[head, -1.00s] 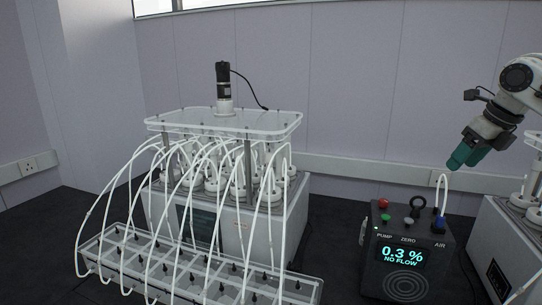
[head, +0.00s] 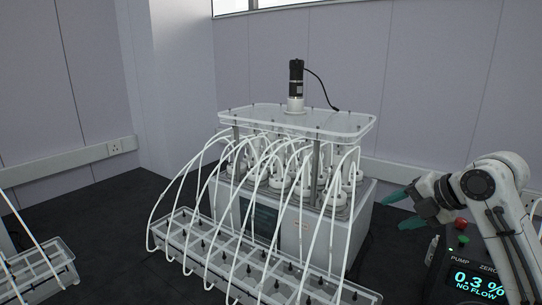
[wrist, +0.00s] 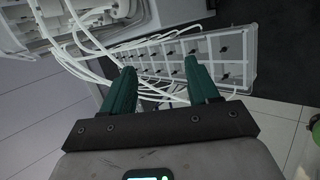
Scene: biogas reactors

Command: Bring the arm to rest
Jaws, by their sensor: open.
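My gripper (head: 402,209) has green fingers and is at the right of the head view, in front of the wall and above the dark bench. Its fingers are apart and nothing is between them. In the wrist view my gripper (wrist: 163,78) points toward a clear compartment tray (wrist: 225,42) with white tubes, with clear space between fingertips and tray. My arm is bent at the right edge of the head view and partly covers the gas analyser box (head: 473,272), which reads 0.3 % NO FLOW.
A reactor unit (head: 286,228) with a motor (head: 296,80) on top stands mid-view. White tubes arch from it into the tray (head: 222,262). Another tray (head: 48,272) with tubes is at the lower left. Dark bench (head: 110,205) is free between them.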

